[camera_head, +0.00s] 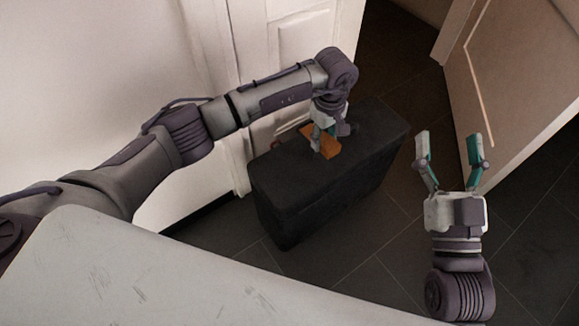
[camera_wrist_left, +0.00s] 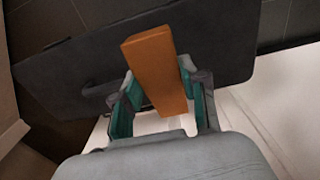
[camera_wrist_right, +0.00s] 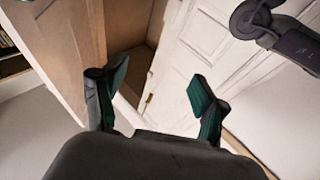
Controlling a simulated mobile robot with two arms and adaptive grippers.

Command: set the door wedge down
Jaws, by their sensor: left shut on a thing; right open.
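The door wedge (camera_head: 327,150) is an orange block. My left gripper (camera_head: 326,138) is shut on it, over the top of a dark suitcase-like box (camera_head: 330,167). In the left wrist view the orange wedge (camera_wrist_left: 155,70) sits between the teal fingers of the left gripper (camera_wrist_left: 158,98), with the dark box (camera_wrist_left: 215,45) behind it. I cannot tell whether the wedge touches the box top. My right gripper (camera_head: 448,150) is open and empty to the right of the box. In the right wrist view its fingers (camera_wrist_right: 155,95) are apart with nothing between them.
White panelled doors (camera_head: 295,40) stand behind and left of the box. A tan door (camera_head: 515,85) stands open at the right. A pale surface (camera_head: 130,275) fills the lower left. Dark tiled floor (camera_head: 330,270) is clear around the box.

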